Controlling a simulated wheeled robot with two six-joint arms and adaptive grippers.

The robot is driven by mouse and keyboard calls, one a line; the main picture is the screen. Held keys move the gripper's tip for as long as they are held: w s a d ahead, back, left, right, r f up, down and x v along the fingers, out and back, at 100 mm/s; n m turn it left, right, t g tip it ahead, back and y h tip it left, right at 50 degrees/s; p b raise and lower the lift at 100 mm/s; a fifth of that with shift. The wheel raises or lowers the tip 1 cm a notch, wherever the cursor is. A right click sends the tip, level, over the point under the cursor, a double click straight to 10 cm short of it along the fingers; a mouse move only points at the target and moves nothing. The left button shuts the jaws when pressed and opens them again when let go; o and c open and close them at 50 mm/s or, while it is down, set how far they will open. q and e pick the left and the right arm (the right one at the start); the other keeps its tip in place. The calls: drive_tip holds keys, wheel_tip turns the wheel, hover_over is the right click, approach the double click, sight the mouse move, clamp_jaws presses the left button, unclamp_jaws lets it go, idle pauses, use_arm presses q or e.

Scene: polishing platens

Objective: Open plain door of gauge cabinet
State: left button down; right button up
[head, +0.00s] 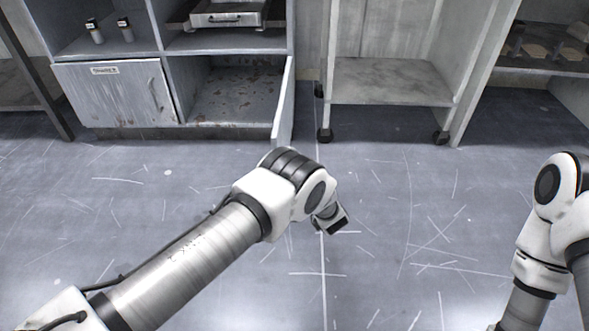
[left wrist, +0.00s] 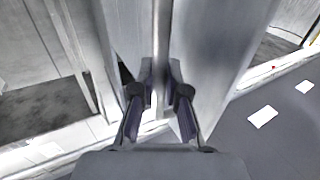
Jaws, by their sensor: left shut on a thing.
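The gauge cabinet (head: 165,55) stands at the back left. Its plain door (head: 284,105), at the right of the lower compartment, is swung outward and seen nearly edge-on, so the compartment is open. My left arm reaches toward it from the left; its fingers are hidden behind my wrist in the head view. The exact contact is partly hidden. My right arm shows at the right edge, with its gripper out of view.
A labelled door (head: 118,93) at the lower left of the cabinet is shut. A metal case (head: 228,14) and small bottles (head: 96,32) sit on the shelves above. A wheeled cart (head: 390,82) stands right of the open door. The scratched floor in front is clear.

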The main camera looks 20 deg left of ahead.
use_arm(q)
drive_tip(key=shift+w+d+r, duration=0.15)
drive_tip(key=shift+w+d, duration=0.15)
use_arm(e)
drive_tip(key=shift+d, duration=0.4)
use_arm(q)
drive_tip(key=c, duration=1.2)
unclamp_jaws()
use_arm(e)
drive_tip(key=shift+w, duration=0.15)
